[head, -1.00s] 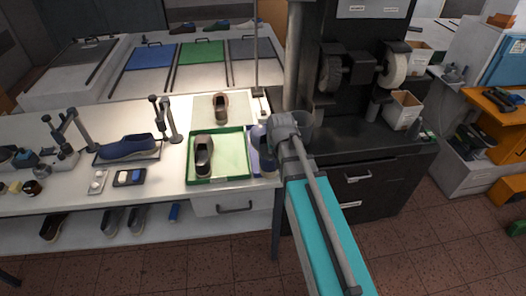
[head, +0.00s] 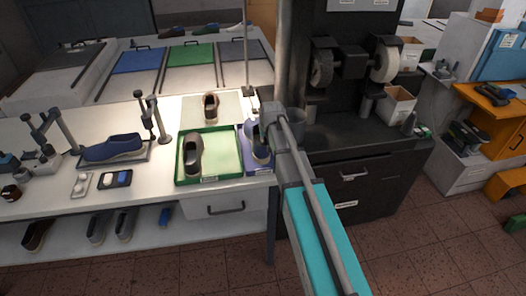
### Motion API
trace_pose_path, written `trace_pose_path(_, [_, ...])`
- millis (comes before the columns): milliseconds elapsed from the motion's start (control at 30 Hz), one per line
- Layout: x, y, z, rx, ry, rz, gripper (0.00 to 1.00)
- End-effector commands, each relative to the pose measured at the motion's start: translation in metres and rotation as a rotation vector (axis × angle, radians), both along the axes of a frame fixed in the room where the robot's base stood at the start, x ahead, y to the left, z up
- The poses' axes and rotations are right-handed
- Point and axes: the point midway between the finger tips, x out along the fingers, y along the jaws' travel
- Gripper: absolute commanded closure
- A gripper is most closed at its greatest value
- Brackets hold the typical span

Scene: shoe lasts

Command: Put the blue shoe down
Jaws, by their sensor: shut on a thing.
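The blue shoe (head: 260,156) is at the end of my arm, over or on a blue tray (head: 247,129) at the right end of the white table. My gripper (head: 261,138) is shut on it. The arm hides the fingers and part of the shoe, so I cannot tell whether its sole touches the tray. Another blue shoe (head: 113,148) rests on a dark stand at the left of the table.
A green tray (head: 227,155) holding a grey shoe (head: 194,155) is just left of the blue tray. A brown shoe (head: 211,107) stands on a pale mat behind. A black grinding machine (head: 353,70) stands close on the right. Several shoes lie on the lower shelf.

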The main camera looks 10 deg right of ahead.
Motion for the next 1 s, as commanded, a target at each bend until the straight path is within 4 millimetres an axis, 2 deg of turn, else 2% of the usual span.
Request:
trace_pose_path(33, [0.006, -0.001, -0.010, 0.000, -0.001, 0.000, 1.00])
trace_pose_path(200, [0.016, -0.002, -0.021, 0.000, -0.001, 0.000, 1.00])
trace_pose_path(767, [0.020, -0.003, -0.025, 0.001, -0.001, 0.001, 1.00])
trace_pose_path(1000, [0.031, -0.004, -0.039, 0.000, -0.001, 0.002, 1.00])
